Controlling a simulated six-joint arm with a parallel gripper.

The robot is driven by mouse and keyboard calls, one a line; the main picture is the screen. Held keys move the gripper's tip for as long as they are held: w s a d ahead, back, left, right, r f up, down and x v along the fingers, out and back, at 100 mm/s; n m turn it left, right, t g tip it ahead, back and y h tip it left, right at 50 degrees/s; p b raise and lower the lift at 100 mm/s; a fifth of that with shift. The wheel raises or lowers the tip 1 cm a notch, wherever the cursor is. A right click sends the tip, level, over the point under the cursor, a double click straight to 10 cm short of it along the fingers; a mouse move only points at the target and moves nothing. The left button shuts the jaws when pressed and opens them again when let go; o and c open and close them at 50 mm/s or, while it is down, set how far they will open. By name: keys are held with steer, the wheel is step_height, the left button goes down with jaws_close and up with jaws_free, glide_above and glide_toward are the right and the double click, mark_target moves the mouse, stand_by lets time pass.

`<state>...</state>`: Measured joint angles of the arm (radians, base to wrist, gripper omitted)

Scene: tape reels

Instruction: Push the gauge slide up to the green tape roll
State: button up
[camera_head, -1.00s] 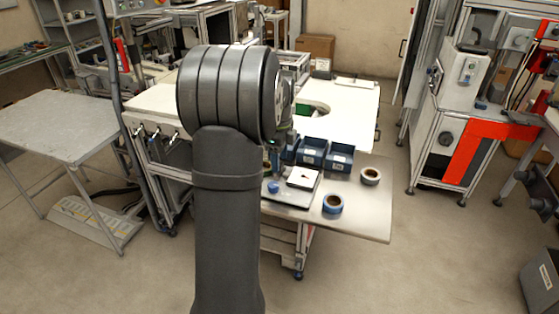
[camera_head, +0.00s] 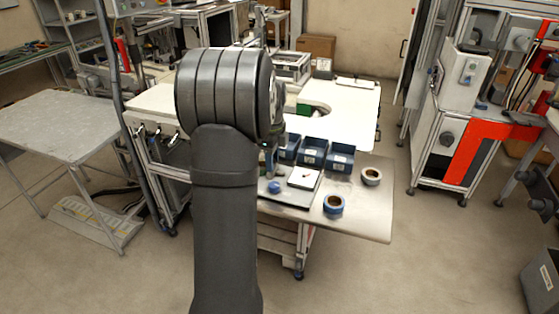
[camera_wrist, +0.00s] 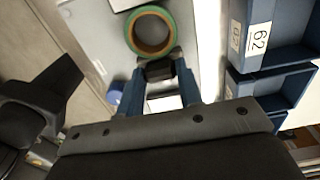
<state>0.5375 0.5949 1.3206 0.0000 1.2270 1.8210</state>
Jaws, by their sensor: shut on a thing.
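The green tape roll (camera_wrist: 150,31), with a tan inner ring, lies on a pale plate at the top of the wrist view. My gripper (camera_wrist: 158,70) has its blue fingers closed on a dark block, the gauge slide (camera_wrist: 160,75), just below the roll. The slide's far side is very close to the roll's near edge; I cannot tell whether they touch. In the head view my gripper (camera_head: 270,162) is low over the bench, mostly behind my arm. The green roll and slide are hidden there.
Blue bins (camera_head: 313,153) stand behind the work area, close to the gripper's right in the wrist view (camera_wrist: 268,85). A white square (camera_head: 304,178) and a blue object (camera_head: 274,187) sit nearby.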

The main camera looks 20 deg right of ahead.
steer(key=shift+w+a, duration=0.2)
steer(key=shift+a, duration=0.05)
steer(key=o, duration=1)
step_height(320, 180, up, 18)
steer(key=shift+f, duration=0.25)
